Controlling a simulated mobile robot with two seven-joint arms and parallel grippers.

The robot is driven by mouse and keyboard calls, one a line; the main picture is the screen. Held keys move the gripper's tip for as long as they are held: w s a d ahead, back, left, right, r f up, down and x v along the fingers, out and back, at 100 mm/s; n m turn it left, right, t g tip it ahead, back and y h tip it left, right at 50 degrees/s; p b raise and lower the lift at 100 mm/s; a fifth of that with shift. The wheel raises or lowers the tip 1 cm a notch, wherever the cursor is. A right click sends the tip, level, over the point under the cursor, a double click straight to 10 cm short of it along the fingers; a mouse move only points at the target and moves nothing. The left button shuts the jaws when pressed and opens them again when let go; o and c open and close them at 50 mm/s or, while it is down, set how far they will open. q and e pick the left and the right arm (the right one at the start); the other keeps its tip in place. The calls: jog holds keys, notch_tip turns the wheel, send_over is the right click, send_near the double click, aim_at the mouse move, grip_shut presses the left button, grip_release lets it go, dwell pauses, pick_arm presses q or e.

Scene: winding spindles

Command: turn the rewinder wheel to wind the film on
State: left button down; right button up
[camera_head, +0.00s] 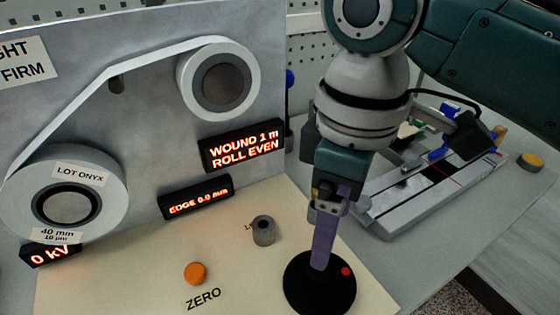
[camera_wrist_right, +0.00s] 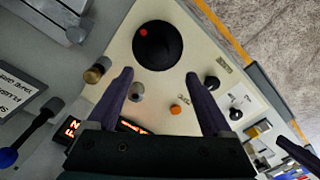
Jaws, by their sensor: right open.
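The black round wheel (camera_head: 318,287) with a red dot lies on the cream panel at the lower right of the head view. It also shows at the top of the right wrist view (camera_wrist_right: 158,50). My right gripper (camera_head: 321,262) points down over it, its finger covering part of the wheel. In the right wrist view (camera_wrist_right: 160,77) its two purple fingers are spread and empty, with the wheel beyond their tips; contact cannot be told. A white film web (camera_head: 130,65) runs from the lower roll (camera_head: 105,170) to the upper roll (camera_head: 250,80).
A display (camera_head: 242,147) reads WOUND 1 m, ROLL EVEN; another (camera_head: 197,197) reads EDGE 0.0 mm. A grey knob (camera_head: 263,231) and an orange button (camera_head: 194,273) sit left of the wheel. Behind my right arm is a long fixture (camera_head: 400,205).

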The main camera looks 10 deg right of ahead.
aim_at(321, 277)
jog(key=f+b, duration=0.1)
jog(key=f, duration=0.8)
jog(key=shift+w+f+b, duration=0.2)
jog(key=shift+f+b, duration=0.2)
jog(key=shift+d, duration=0.1)
grip_shut()
jog(key=shift+r, duration=0.1)
